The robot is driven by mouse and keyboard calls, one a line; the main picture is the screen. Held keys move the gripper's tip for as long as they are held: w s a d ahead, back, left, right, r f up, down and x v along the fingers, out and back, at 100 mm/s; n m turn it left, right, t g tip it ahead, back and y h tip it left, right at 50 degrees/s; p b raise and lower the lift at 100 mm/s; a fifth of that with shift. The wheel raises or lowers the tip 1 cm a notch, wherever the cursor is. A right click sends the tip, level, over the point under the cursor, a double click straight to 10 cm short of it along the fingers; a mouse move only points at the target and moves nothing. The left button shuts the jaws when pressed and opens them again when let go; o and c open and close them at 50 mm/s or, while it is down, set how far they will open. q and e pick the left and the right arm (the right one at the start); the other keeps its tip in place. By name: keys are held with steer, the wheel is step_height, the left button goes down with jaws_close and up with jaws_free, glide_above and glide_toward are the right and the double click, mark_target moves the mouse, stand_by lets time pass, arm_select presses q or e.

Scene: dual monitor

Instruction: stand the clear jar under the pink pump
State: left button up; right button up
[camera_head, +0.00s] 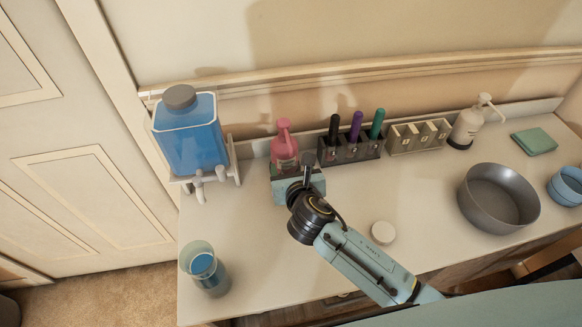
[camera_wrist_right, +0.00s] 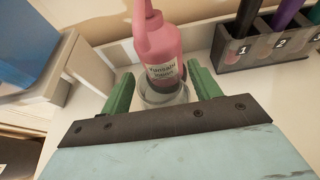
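The pink pump bottle (camera_head: 285,150) stands near the back of the counter, right of the blue dispenser. It also shows in the right wrist view (camera_wrist_right: 160,48), with its nozzle pointing towards that camera. The clear jar (camera_wrist_right: 163,97) is in front of the bottle, below the nozzle, between the green fingers of my right gripper (camera_wrist_right: 160,88). My right gripper (camera_head: 301,185) hides the jar in the head view. Whether the jar touches the counter is hidden. My left gripper is not in view.
The blue dispenser (camera_head: 190,138) stands on the left, with a glass of blue liquid (camera_head: 208,273) at the front left. A marker holder (camera_head: 350,149) stands close right of the pump. A round white lid (camera_head: 383,233) and a grey bowl (camera_head: 499,199) are farther right.

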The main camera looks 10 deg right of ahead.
steer(key=shift+r, duration=0.1)
steer(key=shift+s+r, duration=0.15)
steer(key=p+v, duration=0.2)
steer(key=v, duration=0.9)
steer(key=shift+s+p, duration=0.3)
steer(key=shift+r, duration=0.15)
